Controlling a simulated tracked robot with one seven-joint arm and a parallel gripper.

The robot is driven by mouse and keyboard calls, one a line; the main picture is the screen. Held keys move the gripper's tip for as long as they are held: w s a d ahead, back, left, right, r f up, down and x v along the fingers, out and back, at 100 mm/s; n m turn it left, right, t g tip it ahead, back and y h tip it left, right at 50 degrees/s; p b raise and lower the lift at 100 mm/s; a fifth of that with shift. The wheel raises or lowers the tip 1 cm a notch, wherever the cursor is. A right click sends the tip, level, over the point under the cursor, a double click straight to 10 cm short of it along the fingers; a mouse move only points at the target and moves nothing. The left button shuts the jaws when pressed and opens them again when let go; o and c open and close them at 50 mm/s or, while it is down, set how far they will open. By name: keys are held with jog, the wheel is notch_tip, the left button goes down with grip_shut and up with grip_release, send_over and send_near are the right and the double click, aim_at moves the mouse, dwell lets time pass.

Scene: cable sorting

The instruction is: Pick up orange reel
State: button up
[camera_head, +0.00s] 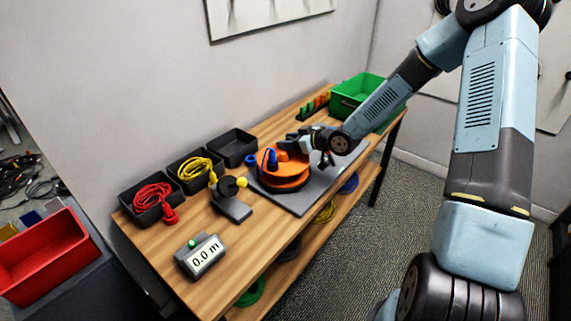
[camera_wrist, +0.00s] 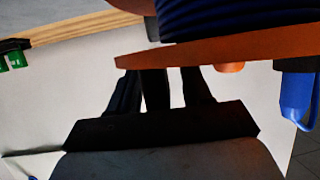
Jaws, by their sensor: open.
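The orange reel (camera_head: 286,181) lies flat on a grey mat (camera_head: 305,199) on the wooden table, with a blue plug and cable at its top left. In the wrist view its orange flange (camera_wrist: 215,46) crosses the upper picture, with wound blue cable (camera_wrist: 240,14) above it and a blue plug hanging at the right. My gripper (camera_head: 291,140) is at the reel's far right side, close to its top. In the wrist view my gripper (camera_wrist: 158,78) has its dark fingers apart, reaching up to the flange. Their tips are partly hidden, so I cannot tell whether they touch it.
Black bins at the back left hold a red cable (camera_head: 153,195) and a yellow cable (camera_head: 194,168); a third bin (camera_head: 234,147) looks empty. A meter display (camera_head: 203,256) and a small measuring device (camera_head: 231,203) stand left of the mat. A green crate (camera_head: 358,94) is at the far end.

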grip_shut()
dwell(0.5)
